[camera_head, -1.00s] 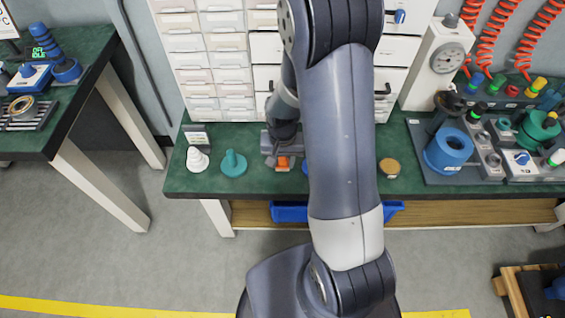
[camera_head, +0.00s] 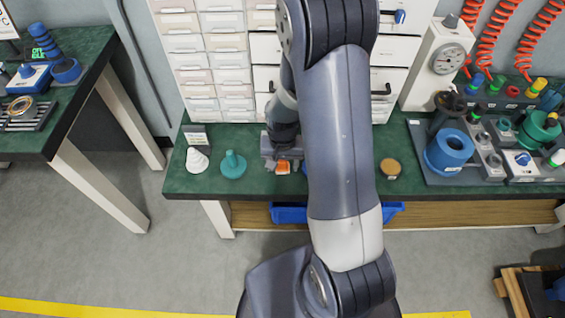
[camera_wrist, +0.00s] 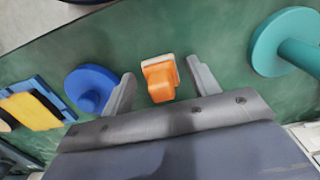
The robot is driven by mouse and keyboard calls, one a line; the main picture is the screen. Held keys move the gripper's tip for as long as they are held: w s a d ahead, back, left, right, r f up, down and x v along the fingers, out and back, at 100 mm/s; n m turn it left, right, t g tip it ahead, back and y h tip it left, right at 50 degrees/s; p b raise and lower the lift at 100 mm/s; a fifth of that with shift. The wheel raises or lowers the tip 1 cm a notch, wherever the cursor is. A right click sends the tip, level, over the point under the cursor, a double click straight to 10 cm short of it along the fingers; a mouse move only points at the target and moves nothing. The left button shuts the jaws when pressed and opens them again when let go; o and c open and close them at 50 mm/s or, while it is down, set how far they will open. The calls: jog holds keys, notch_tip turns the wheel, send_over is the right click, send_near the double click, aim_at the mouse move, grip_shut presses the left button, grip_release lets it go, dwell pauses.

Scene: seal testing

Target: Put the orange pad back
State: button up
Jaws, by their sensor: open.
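The orange pad (camera_wrist: 160,80) has a pale edge strip and sits on the green bench top. In the wrist view it lies between the two open fingers of my gripper (camera_wrist: 162,90), with a gap on each side. In the head view the orange pad (camera_head: 283,168) shows just below my gripper (camera_head: 283,163), near the front edge of the bench. My gripper is open and holds nothing. My arm hides part of the bench to the right of the pad in the head view.
A teal knobbed piece (camera_head: 233,165) and a white cone (camera_head: 197,160) stand left of the pad. A blue round piece (camera_wrist: 91,88) and a blue-and-yellow item (camera_wrist: 35,108) lie on the pad's other side. Drawers (camera_head: 222,72) rise behind. A tan disc (camera_head: 390,168) is farther right.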

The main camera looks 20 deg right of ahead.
aim_at(282, 162)
notch_tip(282, 162, up, 12)
jog(key=p, duration=0.2)
jog(key=shift+r, duration=0.15)
